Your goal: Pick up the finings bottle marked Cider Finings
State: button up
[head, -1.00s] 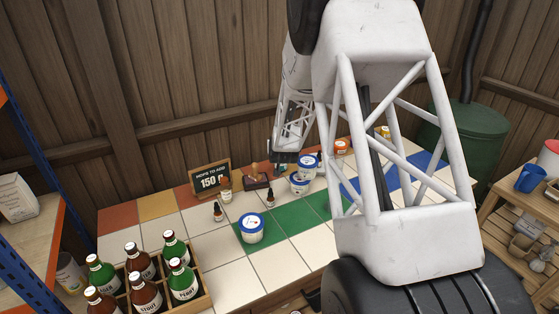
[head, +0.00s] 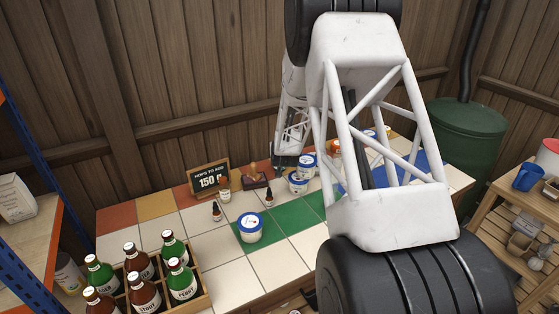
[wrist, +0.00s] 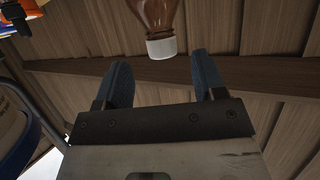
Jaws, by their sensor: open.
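An amber bottle with a white cap (wrist: 162,47) shows at the top of the wrist view, which appears upside down. It lies ahead of and between the two blue fingers of my gripper (wrist: 162,66), which are apart with nothing held. I see no readable label on it, so I cannot tell whether it is the Cider Finings bottle. In the head view, small amber bottles stand on the tiled table, one by the sign (head: 225,195), one in front of it (head: 217,214) and one farther right (head: 269,200). Their labels are too small to read. My fingers are not clear there.
White tubs (head: 250,234) with blue-rimmed lids stand on the tiles, two of them near my arm's end. A stamp (head: 255,179) and a chalkboard sign (head: 208,180) are at the back. A crate of beer bottles (head: 206,288) is at front left.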

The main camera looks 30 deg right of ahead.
jog(key=shift+w+d+f, duration=0.2)
jog(key=shift+w+d, duration=0.05)
jog(key=shift+w, duration=0.25)
jog(key=shift+x, duration=2.6)
jog(key=shift+a+r, duration=0.1)
jog(key=shift+a, duration=0.05)
grip_shut()
